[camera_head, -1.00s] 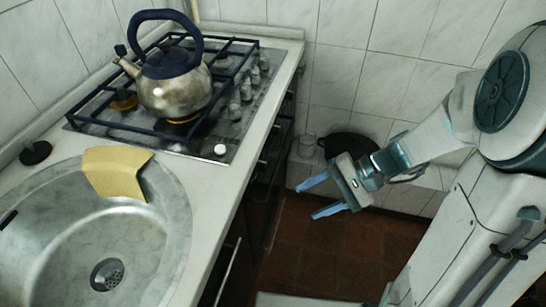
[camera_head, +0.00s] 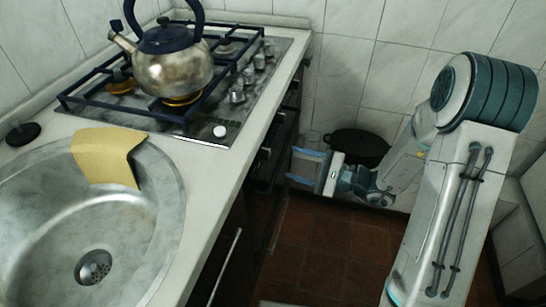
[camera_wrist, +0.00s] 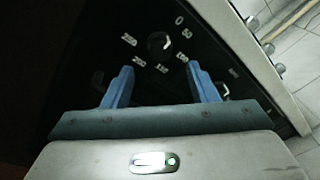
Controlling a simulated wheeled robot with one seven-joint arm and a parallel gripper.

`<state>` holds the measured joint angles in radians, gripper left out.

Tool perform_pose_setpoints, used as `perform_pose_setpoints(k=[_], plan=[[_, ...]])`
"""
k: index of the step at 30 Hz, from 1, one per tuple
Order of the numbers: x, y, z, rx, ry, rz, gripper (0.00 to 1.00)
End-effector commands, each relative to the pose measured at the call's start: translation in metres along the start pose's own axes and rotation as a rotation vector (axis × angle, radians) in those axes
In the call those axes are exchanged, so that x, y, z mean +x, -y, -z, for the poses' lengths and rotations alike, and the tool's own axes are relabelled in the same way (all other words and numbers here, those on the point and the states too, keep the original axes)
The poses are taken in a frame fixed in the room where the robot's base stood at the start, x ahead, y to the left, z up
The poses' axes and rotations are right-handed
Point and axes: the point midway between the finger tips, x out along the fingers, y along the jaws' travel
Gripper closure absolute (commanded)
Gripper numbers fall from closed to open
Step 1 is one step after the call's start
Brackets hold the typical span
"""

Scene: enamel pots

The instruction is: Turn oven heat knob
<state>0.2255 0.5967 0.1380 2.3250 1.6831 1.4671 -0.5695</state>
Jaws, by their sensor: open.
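In the wrist view, a round dark heat knob (camera_wrist: 158,42) with white numbers around it sits on the black oven panel (camera_wrist: 208,45). My gripper (camera_wrist: 158,66) is open and empty. Its two blue fingers point toward the panel, one to each side of the knob's line; I cannot tell whether they touch anything. In the head view, my gripper (camera_head: 291,166) is beside the dark oven front (camera_head: 262,172), below the counter edge. The heat knob cannot be made out there.
A kettle (camera_head: 172,70) stands on the gas hob, with several stove knobs (camera_head: 249,76) along its right side. A sink (camera_head: 60,215) with a yellow cloth (camera_head: 105,155) is at the left. A black pot (camera_head: 357,145) is behind my gripper. The tiled floor (camera_head: 315,245) is clear.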

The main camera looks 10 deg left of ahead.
Motion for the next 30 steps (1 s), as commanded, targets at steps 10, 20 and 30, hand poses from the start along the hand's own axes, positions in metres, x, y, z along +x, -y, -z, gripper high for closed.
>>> perform_pose_setpoints(k=[10, 20, 30], plan=[[0.061, -0.001, 0.000, 0.000, 0.002, -0.002, 0.47], [0.072, 0.000, 0.000, 0.000, 0.000, -0.001, 0.47], [0.072, 0.000, 0.000, 0.000, 0.000, -0.001, 0.92]])
